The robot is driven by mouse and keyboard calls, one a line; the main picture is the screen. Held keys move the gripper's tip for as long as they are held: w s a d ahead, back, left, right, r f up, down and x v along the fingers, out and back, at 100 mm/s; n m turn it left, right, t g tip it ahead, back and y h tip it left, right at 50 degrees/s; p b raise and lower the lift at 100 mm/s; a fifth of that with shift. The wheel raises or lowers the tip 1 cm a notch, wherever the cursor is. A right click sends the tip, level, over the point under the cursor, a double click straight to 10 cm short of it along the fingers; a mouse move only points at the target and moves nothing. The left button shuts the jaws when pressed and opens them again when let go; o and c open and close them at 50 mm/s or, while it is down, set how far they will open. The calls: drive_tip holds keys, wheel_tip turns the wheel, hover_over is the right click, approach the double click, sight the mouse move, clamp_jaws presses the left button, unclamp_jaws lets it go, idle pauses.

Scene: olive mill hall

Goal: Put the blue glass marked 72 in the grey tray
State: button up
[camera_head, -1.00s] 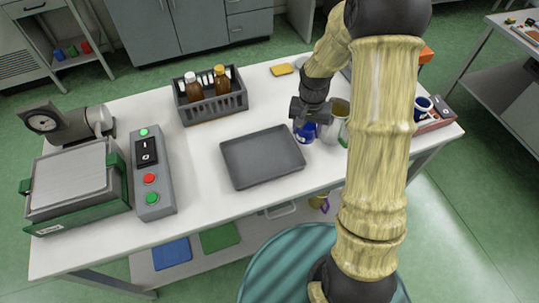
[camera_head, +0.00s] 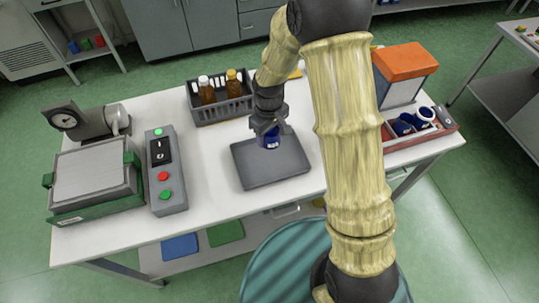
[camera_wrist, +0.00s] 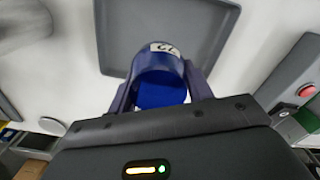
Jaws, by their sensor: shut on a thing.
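The blue glass (camera_head: 270,143) is held upright in my gripper (camera_head: 267,130), over the back part of the grey tray (camera_head: 262,175). In the wrist view the glass (camera_wrist: 160,78) sits between the two fingers of my gripper (camera_wrist: 160,90), which are shut on it. Its white label faces the tray side of that view and seems to read 72, turned over. The grey tray (camera_wrist: 115,40) appears empty otherwise. I cannot tell whether the glass bottom touches the tray floor.
A dark crate (camera_head: 222,110) with two bottles stands behind the tray. A grey control box (camera_head: 166,190) with coloured buttons is to the left. At the right are an orange-topped box (camera_head: 404,62) and a reddish holder (camera_head: 440,129) with blue cups.

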drive_tip(key=shift+a, duration=0.2)
drive_tip(key=p, duration=0.1)
hover_over(268, 159)
drive_tip(key=shift+f, duration=2.95)
drive_tip(key=shift+f+p, duration=0.6)
drive_tip(key=shift+f, duration=1.45)
